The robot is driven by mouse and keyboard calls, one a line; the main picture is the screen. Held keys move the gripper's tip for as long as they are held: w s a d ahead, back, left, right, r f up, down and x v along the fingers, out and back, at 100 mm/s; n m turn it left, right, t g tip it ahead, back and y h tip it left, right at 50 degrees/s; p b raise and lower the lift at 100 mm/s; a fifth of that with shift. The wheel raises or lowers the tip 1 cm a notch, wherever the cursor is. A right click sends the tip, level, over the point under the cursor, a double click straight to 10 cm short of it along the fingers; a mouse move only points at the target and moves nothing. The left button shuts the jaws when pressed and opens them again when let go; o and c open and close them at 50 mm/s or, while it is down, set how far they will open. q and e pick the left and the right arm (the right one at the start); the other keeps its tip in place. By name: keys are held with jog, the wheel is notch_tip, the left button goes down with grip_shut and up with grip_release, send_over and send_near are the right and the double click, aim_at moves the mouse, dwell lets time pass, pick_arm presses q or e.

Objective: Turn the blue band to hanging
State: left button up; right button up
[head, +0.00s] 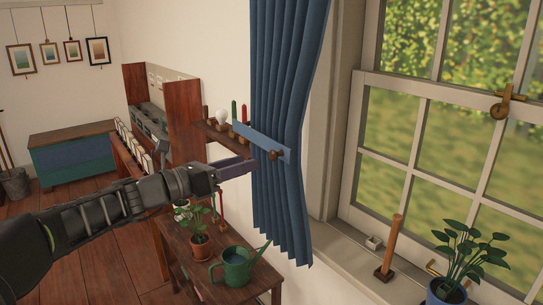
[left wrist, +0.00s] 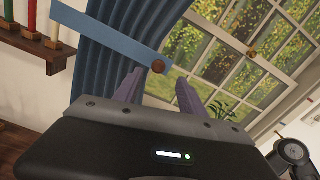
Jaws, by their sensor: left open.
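The blue band (head: 256,138) is a flat, straight strip lying across the blue curtain (head: 282,75), sloping down to the right. A round wooden knob (head: 275,155) sits near its lower right end. The band also shows in the left wrist view (left wrist: 105,38), with the knob (left wrist: 158,67) at its right end. My left gripper (head: 252,167) is open and empty, its purple fingers just below the band and left of the knob in the head view. In the left wrist view the knob appears in line with the gap between the fingertips (left wrist: 160,78). Contact cannot be told. My right gripper is not in view.
A small shelf (head: 222,140) with candles is left of the curtain. Below stands a wooden table (head: 235,279) with a potted plant (head: 200,245) and a green watering can (head: 236,268). The window sill (head: 345,262) at right holds a wooden peg (head: 390,247) and a blue-potted plant (head: 445,292).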

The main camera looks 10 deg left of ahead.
aim_at(270, 156)
pick_arm(q)
jog(key=p+x, duration=0.1)
jog(key=x, duration=0.7)
jog(key=shift+f, duration=0.1)
jog(key=shift+a, duration=0.1)
grip_shut()
dwell(0.5)
dwell(0.9)
